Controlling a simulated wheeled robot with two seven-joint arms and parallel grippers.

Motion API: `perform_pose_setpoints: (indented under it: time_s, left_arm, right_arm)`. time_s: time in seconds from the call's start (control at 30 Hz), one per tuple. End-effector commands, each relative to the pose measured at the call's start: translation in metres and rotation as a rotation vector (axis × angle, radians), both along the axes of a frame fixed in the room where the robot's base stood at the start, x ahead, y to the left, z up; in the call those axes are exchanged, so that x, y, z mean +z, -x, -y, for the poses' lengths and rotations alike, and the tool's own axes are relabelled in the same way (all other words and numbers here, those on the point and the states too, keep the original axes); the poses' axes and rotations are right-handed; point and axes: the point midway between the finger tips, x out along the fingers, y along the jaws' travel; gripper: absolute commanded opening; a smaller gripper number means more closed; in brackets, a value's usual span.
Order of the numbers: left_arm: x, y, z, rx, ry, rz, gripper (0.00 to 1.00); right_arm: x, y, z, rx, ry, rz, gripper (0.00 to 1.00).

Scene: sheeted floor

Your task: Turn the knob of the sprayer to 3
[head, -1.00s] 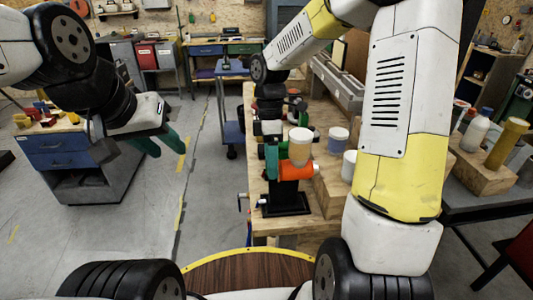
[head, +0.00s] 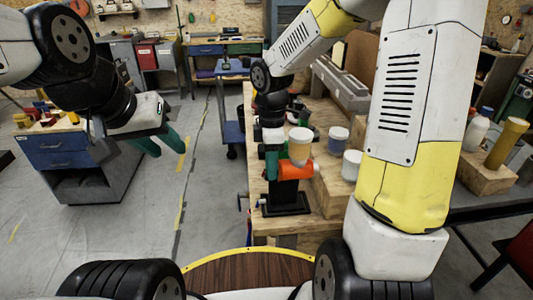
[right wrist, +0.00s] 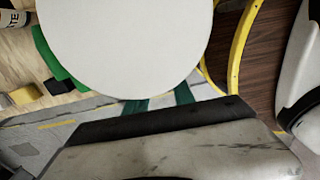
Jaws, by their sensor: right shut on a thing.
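The sprayer has an orange body (head: 297,170) with a cream cup (head: 300,146) on top. It stands upright on a black stand (head: 287,200) on the wooden bench. My right gripper (head: 271,163) has green fingers at the left end of the orange body and is shut on the sprayer's knob. The knob and its numbers are hidden. In the right wrist view the cup's large white top (right wrist: 125,40) covers much of the picture, and the green fingers (right wrist: 160,101) show only partly below it. My left gripper (head: 168,150) is open and empty over the floor at the left.
A blue drawer cabinet (head: 60,150) stands at the left. The floor between it and the bench is clear.

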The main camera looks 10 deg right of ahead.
Motion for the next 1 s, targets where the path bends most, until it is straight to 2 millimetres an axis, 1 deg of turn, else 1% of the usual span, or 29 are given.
perform_pose_setpoints:
  time_s: [0.1, 0.3, 0.43, 0.7, 0.73, 0.83, 1.0]
  left_arm:
    - [0.0, 0.0, 0.0, 0.0, 0.0, 0.0, 0.36]
    - [0.0, 0.0, 0.0, 0.0, 0.0, 0.0, 0.36]
    - [0.0, 0.0, 0.0, 0.0, 0.0, 0.0, 0.36]
    - [0.0, 0.0, 0.0, 0.0, 0.0, 0.0, 0.36]
    - [0.0, 0.0, 0.0, 0.0, 0.0, 0.0, 0.36]
    - [0.0, 0.0, 0.0, 0.0, 0.0, 0.0, 0.36]
    - [0.0, 0.0, 0.0, 0.0, 0.0, 0.0, 0.36]
  right_arm:
    - [0.0004, 0.0045, 0.0007, 0.003, 0.004, 0.128, 0.0]
    - [-0.0002, 0.0059, 0.0007, 0.004, 0.004, 0.283, 0.0]
    - [-0.0004, 0.0062, 0.0003, 0.002, -0.001, 0.316, 0.0]
    - [-0.0004, 0.0057, -0.0001, 0.001, -0.002, 0.319, 0.0]
    - [-0.0004, 0.0057, -0.0001, 0.001, -0.002, 0.319, 0.32]
    - [-0.0004, 0.0057, -0.0002, 0.001, -0.002, 0.318, 0.51]
    - [-0.0004, 0.0058, -0.0001, 0.001, -0.002, 0.318, 0.52]
